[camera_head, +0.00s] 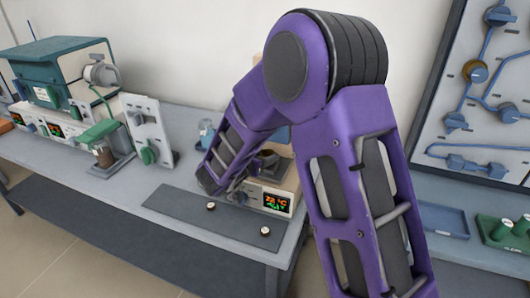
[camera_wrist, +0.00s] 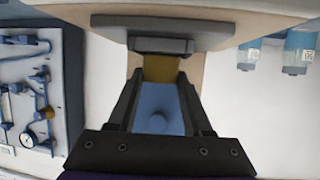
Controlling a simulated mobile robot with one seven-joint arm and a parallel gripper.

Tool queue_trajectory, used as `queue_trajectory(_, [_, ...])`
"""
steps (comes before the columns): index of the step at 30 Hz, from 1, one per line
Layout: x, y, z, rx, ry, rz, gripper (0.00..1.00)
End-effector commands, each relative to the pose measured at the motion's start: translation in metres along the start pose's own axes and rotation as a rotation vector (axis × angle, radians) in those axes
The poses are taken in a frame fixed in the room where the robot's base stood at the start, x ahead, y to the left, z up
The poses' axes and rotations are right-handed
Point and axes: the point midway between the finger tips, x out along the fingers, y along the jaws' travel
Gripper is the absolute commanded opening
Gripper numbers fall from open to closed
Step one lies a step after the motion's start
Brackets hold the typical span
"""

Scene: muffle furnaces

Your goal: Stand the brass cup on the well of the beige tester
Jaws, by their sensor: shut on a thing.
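The beige tester (camera_head: 284,190) with a lit display stands on the bench, partly behind my purple arm. My gripper (camera_head: 238,188) is low in front of the tester's left side, partly hidden by my arm. In the wrist view my gripper (camera_wrist: 161,75) is shut, with the brass cup (camera_wrist: 161,68) showing as a brass patch between its fingers. A grey part and a beige body (camera_wrist: 235,20) lie just beyond it. I cannot tell whether the cup touches them. The cup cannot be made out in the head view, and the well is not clearly visible.
A dark mat (camera_head: 180,207) on the bench holds two small round pieces (camera_head: 211,206) (camera_head: 265,231). A white panel (camera_head: 148,130) and a teal furnace (camera_head: 60,70) stand at left. A blue tray (camera_head: 445,219) and green cylinders (camera_head: 502,229) are at right.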

Motion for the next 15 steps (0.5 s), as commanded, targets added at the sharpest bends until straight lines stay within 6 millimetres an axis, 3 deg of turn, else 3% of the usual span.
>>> queue_trajectory(14, [0.0039,-0.0001,0.0101,-0.001,0.0,-0.001,0.0])
queue_trajectory(15, [0.0039,-0.0001,0.0101,-0.001,0.0,-0.001,0.54])
